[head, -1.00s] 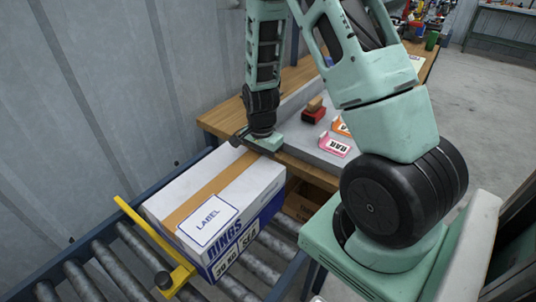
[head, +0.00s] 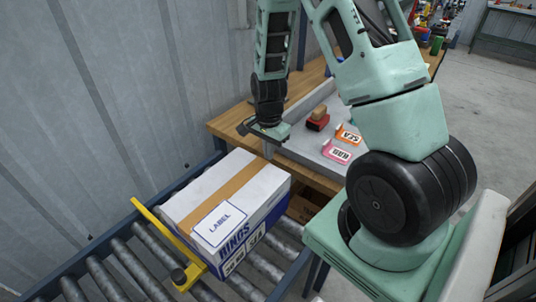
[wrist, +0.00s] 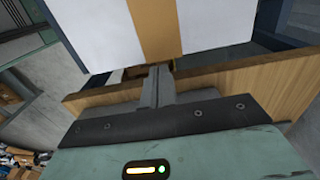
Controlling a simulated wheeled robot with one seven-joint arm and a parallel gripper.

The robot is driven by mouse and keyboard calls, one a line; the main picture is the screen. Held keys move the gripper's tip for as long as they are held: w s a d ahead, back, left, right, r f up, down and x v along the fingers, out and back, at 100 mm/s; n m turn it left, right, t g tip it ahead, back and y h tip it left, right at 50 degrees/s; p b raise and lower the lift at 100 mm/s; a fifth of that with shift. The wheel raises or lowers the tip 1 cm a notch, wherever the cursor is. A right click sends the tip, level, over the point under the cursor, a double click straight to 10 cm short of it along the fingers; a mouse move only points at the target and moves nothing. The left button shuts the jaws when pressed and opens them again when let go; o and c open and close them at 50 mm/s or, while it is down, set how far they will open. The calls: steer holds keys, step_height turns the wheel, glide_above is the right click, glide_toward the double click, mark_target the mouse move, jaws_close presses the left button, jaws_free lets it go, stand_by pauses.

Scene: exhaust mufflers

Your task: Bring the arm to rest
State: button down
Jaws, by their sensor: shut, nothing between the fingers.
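My gripper (head: 243,128) is at the end of my bent arm, above the near edge of the wooden bench, just beyond the far end of the white and blue box. It is shut and empty. In the wrist view its fingers (wrist: 156,86) are together, pointing toward the box top with its brown tape strip (wrist: 154,28). The box (head: 197,193) sits on the roller conveyor, with a white sheet reading LABEL on its top. In the head view there is visible space between the gripper and the box.
A yellow bar (head: 168,238) stands across the conveyor (head: 135,270) at the box's near end. On the bench (head: 222,126), a grey tray (head: 313,153) holds a red stamp (head: 318,122), an orange tag (head: 347,136) and a pink tag (head: 337,152). Open floor lies at the right.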

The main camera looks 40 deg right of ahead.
step_height(320, 180, up, 3)
steer(key=shift+r+p, duration=0.1)
steer(key=shift+p, duration=0.75)
